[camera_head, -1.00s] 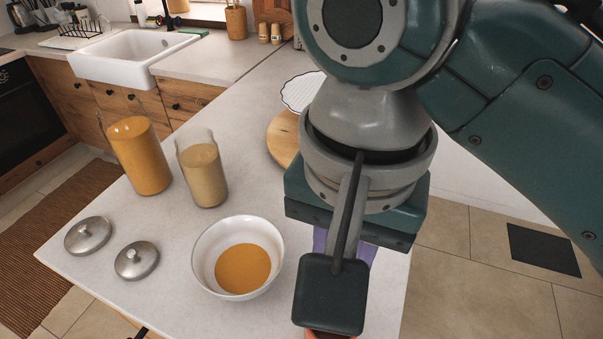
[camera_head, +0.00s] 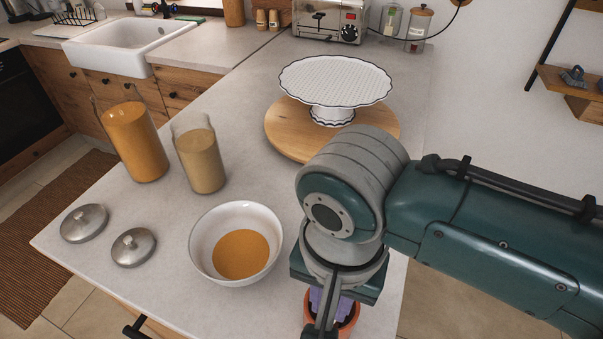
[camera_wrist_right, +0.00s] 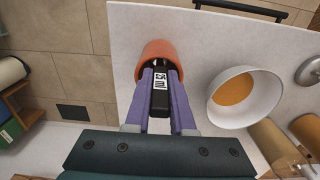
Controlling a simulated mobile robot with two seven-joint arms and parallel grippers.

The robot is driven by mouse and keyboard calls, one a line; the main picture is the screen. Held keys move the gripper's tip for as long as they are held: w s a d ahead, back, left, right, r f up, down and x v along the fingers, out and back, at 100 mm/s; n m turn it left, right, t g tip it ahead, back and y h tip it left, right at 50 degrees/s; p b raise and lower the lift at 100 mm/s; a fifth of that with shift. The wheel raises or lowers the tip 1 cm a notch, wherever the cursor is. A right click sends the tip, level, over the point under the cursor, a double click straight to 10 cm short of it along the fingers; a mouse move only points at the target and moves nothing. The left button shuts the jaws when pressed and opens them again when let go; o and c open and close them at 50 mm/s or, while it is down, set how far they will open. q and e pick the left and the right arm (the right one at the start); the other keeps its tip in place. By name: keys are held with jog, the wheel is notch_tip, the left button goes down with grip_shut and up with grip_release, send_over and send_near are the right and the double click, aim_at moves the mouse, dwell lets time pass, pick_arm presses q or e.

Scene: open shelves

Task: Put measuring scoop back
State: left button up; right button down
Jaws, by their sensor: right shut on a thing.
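My right gripper (camera_head: 333,306) points down at the front right of the counter, over an orange pot (camera_head: 348,312). In the right wrist view its purple fingers (camera_wrist_right: 160,72) are shut on a narrow black piece with a white printed label (camera_wrist_right: 161,82), which I take to be the measuring scoop. Its lower end is inside or just above the pot (camera_wrist_right: 157,48); I cannot tell whether it touches. The scoop's bowl is hidden. In the head view the gripper and wrist cover most of the held thing. My left gripper is not in view.
A white bowl (camera_head: 198,251) with orange contents stands left of the pot. Jars of orange (camera_head: 137,140) and beige (camera_head: 201,160) contents stand behind it, two metal lids (camera_head: 84,223) (camera_head: 133,247) farther left. A cake stand (camera_head: 335,82) on a round board (camera_head: 280,135) stands behind my arm.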

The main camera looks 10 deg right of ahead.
jog(key=shift+f, duration=0.15)
jog(key=c, duration=0.8)
grip_release()
jog(key=shift+o, duration=0.2)
notch_tip(320, 180, up, 11)
jog(key=shift+a+r+p, duration=0.1)
jog(key=shift+p, duration=0.8)
jog(key=shift+s+r, duration=0.1)
jog(key=shift+r, duration=0.5)
jog(key=s+d+n+t, duration=0.3)
jog(key=s+d+n, duration=0.5)
jog(key=s+d, duration=0.2)
jog(key=shift+s+d+n, duration=0.15)
jog(key=shift+d+n, duration=0.25)
